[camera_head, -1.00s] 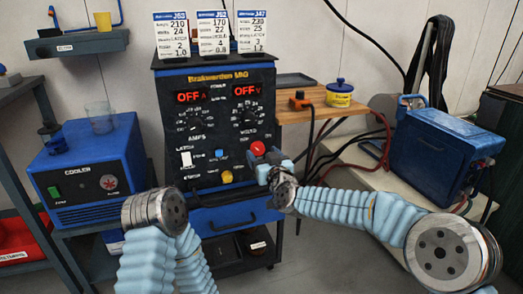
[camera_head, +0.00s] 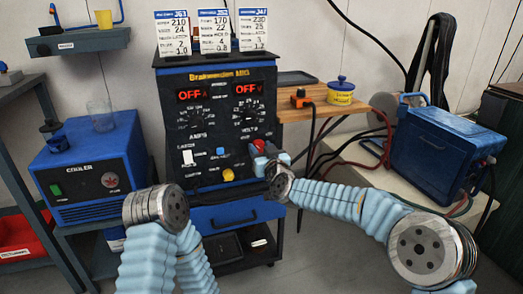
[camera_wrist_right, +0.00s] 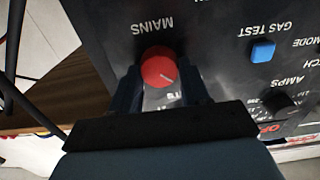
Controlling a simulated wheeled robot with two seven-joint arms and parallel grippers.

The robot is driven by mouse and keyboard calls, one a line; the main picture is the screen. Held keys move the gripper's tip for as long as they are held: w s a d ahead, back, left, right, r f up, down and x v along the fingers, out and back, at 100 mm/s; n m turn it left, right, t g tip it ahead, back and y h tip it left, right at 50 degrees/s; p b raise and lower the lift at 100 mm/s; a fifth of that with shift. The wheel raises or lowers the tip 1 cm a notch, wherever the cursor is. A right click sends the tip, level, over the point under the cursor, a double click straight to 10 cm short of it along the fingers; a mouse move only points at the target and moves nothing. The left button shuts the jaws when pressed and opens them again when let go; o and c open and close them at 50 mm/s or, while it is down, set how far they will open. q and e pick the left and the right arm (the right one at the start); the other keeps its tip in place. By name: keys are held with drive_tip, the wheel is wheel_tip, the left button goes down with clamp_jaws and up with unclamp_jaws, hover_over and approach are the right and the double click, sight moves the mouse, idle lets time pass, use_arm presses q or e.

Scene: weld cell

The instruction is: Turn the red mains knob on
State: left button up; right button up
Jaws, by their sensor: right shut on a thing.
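The red mains knob (camera_head: 258,145) is at the lower right of the black welder panel, partly covered by my right gripper.
A yellow knob (camera_head: 228,175) and a blue gas test button (camera_wrist_right: 263,50) are near the mains knob. A blue cooler (camera_head: 90,165) stands left of the welder. A wooden shelf (camera_head: 330,110) and red and black cables are at the right.

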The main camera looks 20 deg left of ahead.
drive_tip(key=m+b, duration=0.3)
drive_tip(key=shift+f, duration=0.2)
drive_tip(key=m+b, duration=0.2)
drive_tip(key=m, duration=0.3)
drive_tip(key=shift+w+d+b, duration=0.1)
drive_tip(key=shift+d+b, duration=0.05)
drive_tip(key=shift+b, duration=0.25)
drive_tip(key=m+b, duration=0.2)
drive_tip(key=m, duration=0.3)
drive_tip(key=shift+f+m+b, duration=0.1)
drive_tip(key=shift+m+b, duration=1)
drive_tip(key=shift+m, duration=1.3)
drive_tip(key=o, duration=1)
